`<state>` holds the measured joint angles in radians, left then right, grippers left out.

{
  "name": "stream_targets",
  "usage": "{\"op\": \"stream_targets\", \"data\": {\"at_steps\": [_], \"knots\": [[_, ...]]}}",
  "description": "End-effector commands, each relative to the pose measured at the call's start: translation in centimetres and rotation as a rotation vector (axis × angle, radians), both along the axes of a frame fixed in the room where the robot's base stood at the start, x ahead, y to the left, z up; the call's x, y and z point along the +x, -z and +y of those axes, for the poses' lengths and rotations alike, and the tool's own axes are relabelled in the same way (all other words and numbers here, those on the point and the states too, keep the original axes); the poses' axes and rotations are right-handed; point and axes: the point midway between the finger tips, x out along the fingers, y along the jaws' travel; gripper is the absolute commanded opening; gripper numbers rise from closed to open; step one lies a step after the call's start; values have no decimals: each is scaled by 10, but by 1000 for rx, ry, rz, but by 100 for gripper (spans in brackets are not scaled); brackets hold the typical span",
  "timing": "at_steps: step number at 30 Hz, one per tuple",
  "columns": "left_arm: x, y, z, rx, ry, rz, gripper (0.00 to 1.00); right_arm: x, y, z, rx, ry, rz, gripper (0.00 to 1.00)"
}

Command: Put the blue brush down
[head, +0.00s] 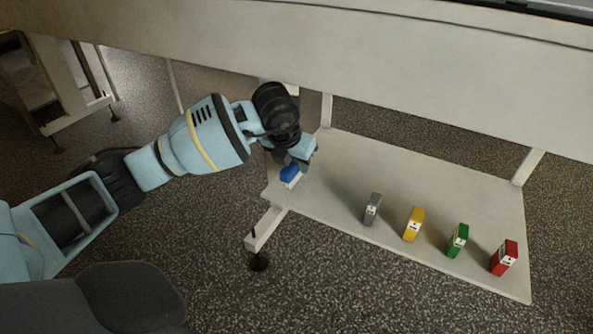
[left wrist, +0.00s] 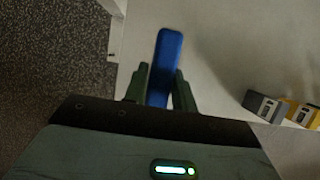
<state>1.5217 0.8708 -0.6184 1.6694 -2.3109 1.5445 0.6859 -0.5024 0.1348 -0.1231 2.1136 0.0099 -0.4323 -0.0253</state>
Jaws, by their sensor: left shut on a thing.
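The blue brush (head: 290,173) is at the left end of the low shelf, with a white lower part showing in the head view. My left gripper (head: 296,166) is shut on it. In the left wrist view the blue brush (left wrist: 166,62) stands out lengthwise between the two dark fingers of my left gripper (left wrist: 160,88). The brush is over or on the shelf's left end; I cannot tell whether it touches the surface. My right gripper is not in view.
The pale shelf (head: 330,210) holds a grey block (head: 372,209), a yellow one (head: 413,225), a green one (head: 458,240) and a red one (head: 504,257) in a row towards the right. Shelf between brush and grey block is clear.

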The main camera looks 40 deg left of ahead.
Motion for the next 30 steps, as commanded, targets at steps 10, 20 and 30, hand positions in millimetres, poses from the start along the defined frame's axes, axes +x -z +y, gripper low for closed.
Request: {"op": "stream_targets", "data": {"at_steps": [10, 20, 30], "knots": [[6, 29, 6, 0, 0, 3, 3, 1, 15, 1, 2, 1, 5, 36], [6, 34, 6, 0, -1, -2, 3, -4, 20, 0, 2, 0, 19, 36], [6, 38, 6, 0, -1, -1, 48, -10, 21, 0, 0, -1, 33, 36]]}}
